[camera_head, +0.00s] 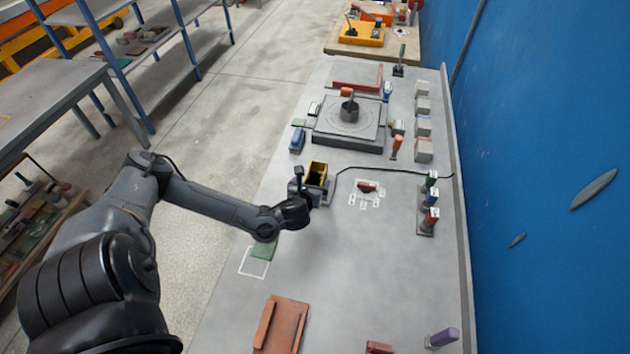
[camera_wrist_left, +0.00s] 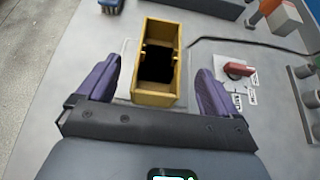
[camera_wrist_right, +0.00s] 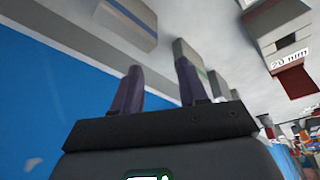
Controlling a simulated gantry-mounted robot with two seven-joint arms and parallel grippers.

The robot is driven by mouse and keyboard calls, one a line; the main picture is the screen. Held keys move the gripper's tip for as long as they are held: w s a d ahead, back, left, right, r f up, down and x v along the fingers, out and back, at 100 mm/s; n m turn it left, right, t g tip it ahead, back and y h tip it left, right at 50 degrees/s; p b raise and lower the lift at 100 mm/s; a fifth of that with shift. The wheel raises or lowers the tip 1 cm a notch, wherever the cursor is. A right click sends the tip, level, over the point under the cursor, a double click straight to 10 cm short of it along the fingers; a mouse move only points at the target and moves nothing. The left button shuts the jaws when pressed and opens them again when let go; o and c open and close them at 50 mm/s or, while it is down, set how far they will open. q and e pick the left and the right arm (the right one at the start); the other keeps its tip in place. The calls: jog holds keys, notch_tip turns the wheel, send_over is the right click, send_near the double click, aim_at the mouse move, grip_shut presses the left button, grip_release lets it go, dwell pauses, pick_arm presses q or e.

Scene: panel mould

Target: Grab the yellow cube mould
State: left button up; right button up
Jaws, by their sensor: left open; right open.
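The yellow cube mould (camera_head: 318,171) is an open-topped box standing on the grey bench, near the middle of the head view. In the left wrist view the mould (camera_wrist_left: 155,98) sits between the two purple fingers, with a dark hollow inside. My left gripper (camera_wrist_left: 158,85) is open, one finger on each side of the mould, with a visible gap to both walls. It also shows in the head view (camera_head: 312,185) beside the mould. My right gripper (camera_wrist_right: 158,85) is open and empty in the right wrist view; its arm is not visible in the head view.
A red-handled piece (camera_head: 367,187) on a marked white patch lies right of the mould, with a black cable behind it. A grey plate with a round dial (camera_head: 349,130) stands farther back. Upright coloured handles (camera_head: 430,218) stand near the blue wall.

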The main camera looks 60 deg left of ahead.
aim_at(314, 177)
pick_arm(q)
jog(key=shift+x, duration=2.5)
jog(key=shift+c, duration=0.2)
jog(key=shift+r, duration=0.15)
jog(key=c, duration=1.2)
jog(key=shift+c, duration=0.2)
jog(key=shift+p, duration=0.35)
